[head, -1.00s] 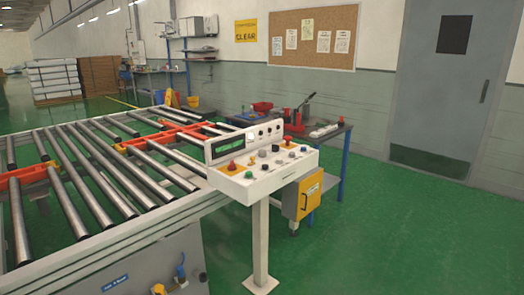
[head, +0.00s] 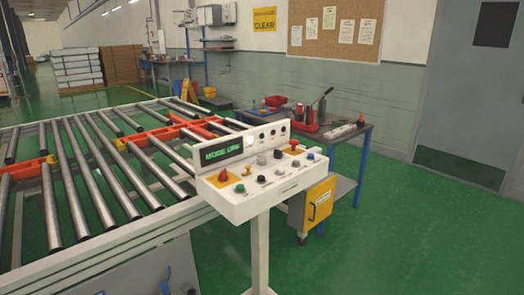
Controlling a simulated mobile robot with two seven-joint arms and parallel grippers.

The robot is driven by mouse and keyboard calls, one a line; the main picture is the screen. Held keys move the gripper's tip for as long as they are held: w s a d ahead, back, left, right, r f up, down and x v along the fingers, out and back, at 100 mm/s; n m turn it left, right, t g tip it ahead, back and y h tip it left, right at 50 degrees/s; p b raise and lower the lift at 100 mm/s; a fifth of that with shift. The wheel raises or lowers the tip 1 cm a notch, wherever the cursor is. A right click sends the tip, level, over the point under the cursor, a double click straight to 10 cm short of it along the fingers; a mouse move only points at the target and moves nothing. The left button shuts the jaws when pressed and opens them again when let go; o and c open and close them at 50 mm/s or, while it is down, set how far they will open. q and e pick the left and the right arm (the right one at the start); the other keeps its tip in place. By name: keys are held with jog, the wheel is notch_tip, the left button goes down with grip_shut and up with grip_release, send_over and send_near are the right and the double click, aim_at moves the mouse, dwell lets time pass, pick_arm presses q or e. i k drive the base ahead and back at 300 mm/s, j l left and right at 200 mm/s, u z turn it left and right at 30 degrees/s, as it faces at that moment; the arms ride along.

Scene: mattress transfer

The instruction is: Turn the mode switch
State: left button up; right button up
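A white control console (head: 262,200) stands on a white post in the middle of the head view. Its upright back panel has a green-lit display (head: 222,150) with text that seems to start with "MODE", and several round lamps. I cannot tell which knob is the mode switch. Neither of my grippers is in view.
A roller conveyor (head: 60,265) with orange cross parts adjoins the console on the left. A workbench (head: 350,131) with tools and a yellow cabinet (head: 319,201) stand behind it. Open green floor (head: 420,230) lies to the right, before a grey door (head: 475,90).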

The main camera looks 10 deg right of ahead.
aim_at(261, 159)
jog(key=i+l+u, duration=0.1)
jog(key=i+l, duration=0.35)
jog(key=l, duration=0.2)
jog(key=i+l+u, duration=0.15)
jog(key=i+l, duration=0.25)
jog(key=l, duration=0.25)
jog(key=i+l+u, duration=0.15)
jog(key=l, duration=0.2)
jog(key=i+l, duration=0.2)
jog(key=l, duration=0.15)
jog(key=i+u, duration=0.05)
